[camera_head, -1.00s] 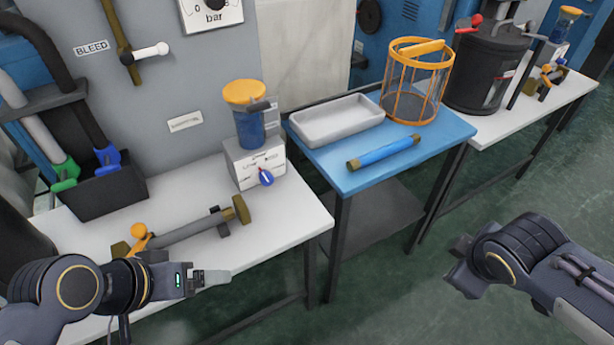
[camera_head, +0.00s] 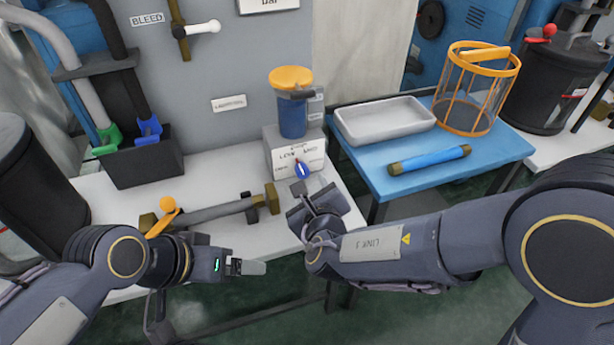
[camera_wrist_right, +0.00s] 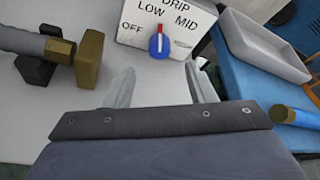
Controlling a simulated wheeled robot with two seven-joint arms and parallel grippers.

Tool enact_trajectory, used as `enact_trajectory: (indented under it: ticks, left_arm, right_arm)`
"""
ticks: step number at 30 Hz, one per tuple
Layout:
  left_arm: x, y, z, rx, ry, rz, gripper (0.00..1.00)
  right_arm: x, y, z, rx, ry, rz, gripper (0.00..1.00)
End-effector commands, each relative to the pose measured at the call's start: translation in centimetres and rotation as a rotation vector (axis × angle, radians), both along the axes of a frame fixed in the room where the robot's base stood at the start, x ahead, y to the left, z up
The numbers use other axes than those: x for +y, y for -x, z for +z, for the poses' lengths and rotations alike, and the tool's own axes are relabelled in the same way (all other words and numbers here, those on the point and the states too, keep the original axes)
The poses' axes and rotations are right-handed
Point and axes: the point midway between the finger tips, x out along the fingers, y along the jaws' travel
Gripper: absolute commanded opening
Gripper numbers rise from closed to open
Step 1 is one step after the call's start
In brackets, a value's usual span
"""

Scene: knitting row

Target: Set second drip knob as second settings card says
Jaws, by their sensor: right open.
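A blue drip knob (camera_head: 302,170) with a red-and-white pointer sits on the front of a pale box (camera_head: 283,158) at the table's right end. In the right wrist view the knob (camera_wrist_right: 160,45) shows beneath the words OFF, LOW and MID. Its pointer stands nearly upright, close to LOW. My right gripper (camera_head: 312,192) is open and empty, just in front of the knob and apart from it; its fingers (camera_wrist_right: 160,72) straddle the knob's line in the wrist view. My left gripper (camera_head: 247,267) is over the table's front edge, its finger gap hidden. I cannot identify the second settings card.
A blue jar with an orange lid (camera_head: 291,100) stands on the box. A grey pipe with brass ends (camera_head: 215,211) lies on the white table to the left. A blue table (camera_head: 440,185) at the right holds a white tray (camera_head: 385,120), a blue cylinder (camera_head: 430,160) and an orange basket (camera_head: 478,90).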

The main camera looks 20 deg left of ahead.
Motion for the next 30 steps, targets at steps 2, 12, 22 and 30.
enact_trajectory:
  ticks: [2,12,22,30]
  left_arm:
    - [0.0,0.0,-0.2,0.000,0.000,0.000,0.86]
    - [0.0,0.0,-0.9,0.000,0.000,0.000,0.86]
    - [0.0,0.0,-1.0,0.000,0.000,0.000,0.86]
    - [0.0,0.0,-1.0,0.000,0.000,0.000,0.86]
  right_arm:
    - [0.5,-0.5,-0.4,-0.004,0.009,0.010,0.50]
    - [2.5,-5.0,-2.2,-0.002,0.005,0.004,0.50]
    - [3.1,-6.5,-2.6,-0.003,0.004,0.005,0.50]
    - [3.1,-6.5,-2.6,-0.002,0.003,0.004,0.33]
